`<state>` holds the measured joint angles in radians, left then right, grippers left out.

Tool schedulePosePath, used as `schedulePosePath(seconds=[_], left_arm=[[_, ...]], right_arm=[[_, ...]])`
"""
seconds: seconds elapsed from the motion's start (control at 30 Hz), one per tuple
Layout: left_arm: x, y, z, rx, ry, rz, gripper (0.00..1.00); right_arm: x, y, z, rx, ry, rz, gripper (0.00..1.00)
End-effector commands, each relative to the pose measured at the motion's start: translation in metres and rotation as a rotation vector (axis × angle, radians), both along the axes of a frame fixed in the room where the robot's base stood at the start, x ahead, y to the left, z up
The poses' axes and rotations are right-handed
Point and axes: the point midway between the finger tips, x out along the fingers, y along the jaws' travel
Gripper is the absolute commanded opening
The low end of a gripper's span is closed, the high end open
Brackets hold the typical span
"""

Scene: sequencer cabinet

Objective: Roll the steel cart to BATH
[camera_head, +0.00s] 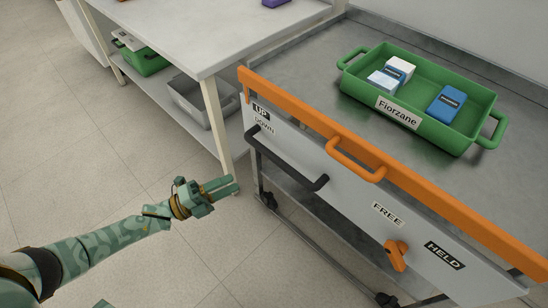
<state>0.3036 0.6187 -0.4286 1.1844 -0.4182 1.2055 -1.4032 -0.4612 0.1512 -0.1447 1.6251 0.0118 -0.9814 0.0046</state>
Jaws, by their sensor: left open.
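The steel cart (315,95) stands at the right, with a grey metal top and a white front panel. An orange bar (420,185) runs along its near top edge. An orange loop handle (357,160) and a black handle (285,160) are on the front side. A small orange lever (396,255) sits below and between the FREE label (388,214) and the HELD label (445,256); I cannot tell which it is set to. My left gripper (228,186) is open and empty, left of the black handle and apart from the cart. My right gripper is not in view. No BATH label shows.
A green tray (493,101) labelled Fiorzane, holding blue-and-white boxes, rests on the cart. A white table (215,35) stands close behind left, with a grey bin (190,100) and a green crate (146,62) on its lower shelf. Tiled floor at left is clear.

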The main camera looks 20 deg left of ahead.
Motion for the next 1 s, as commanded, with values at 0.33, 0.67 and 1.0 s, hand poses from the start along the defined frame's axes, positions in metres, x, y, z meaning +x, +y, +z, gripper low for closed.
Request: schedulePosePath(seconds=[0.33, 0.67, 1.0], left_arm=[[0.062, -0.057, 0.013, -0.003, 0.001, 0.000, 0.41], [0.102, -0.094, 0.023, -0.001, 0.004, 0.002, 0.41], [0.107, -0.098, 0.026, -0.001, 0.004, 0.003, 0.41]], right_arm=[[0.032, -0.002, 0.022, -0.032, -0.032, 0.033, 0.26], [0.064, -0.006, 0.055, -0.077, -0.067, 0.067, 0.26], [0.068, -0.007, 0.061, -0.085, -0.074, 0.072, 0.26]])
